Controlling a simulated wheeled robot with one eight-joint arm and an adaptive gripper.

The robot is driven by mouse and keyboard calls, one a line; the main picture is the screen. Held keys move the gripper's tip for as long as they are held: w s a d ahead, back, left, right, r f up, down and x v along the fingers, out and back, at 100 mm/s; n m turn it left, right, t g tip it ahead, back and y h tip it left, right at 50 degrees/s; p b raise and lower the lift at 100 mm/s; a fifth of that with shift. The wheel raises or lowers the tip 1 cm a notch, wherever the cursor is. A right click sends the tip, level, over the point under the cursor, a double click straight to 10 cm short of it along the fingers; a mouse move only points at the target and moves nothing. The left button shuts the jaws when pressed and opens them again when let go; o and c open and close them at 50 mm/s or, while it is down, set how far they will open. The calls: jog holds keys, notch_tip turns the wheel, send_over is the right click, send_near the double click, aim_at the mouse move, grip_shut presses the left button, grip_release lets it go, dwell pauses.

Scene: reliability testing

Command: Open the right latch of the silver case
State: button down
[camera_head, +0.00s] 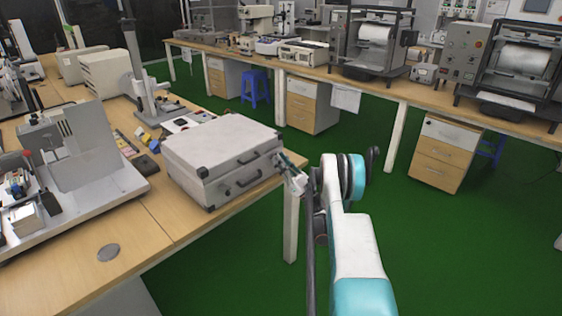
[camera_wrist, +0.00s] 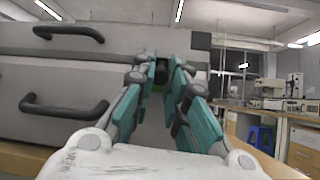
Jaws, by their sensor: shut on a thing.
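The silver case (camera_head: 215,145) lies flat on the wooden table in the head view, its lid down. Its front, with dark handles, faces my arm. In the wrist view the case front (camera_wrist: 110,75) fills the left side, with two black handles on it. My gripper (camera_head: 284,160) is at the right end of the case front. In the wrist view my gripper's teal fingers (camera_wrist: 163,72) are close together around a small dark part at the case's right edge, where the right latch is. The fingers mostly hide the latch, so its position cannot be told.
A metal fixture (camera_head: 95,150) stands left of the case, and a stand (camera_head: 145,85) is behind it. The table's edge (camera_head: 225,207) runs just in front of the case. Green floor (camera_head: 450,250) is open to the right. Another workbench (camera_head: 310,75) with machines stands behind.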

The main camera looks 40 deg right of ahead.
dwell(0.5)
jog(key=c, duration=1.6)
grip_release()
jog(key=shift+o, duration=0.2)
notch_tip(320, 180, up, 10)
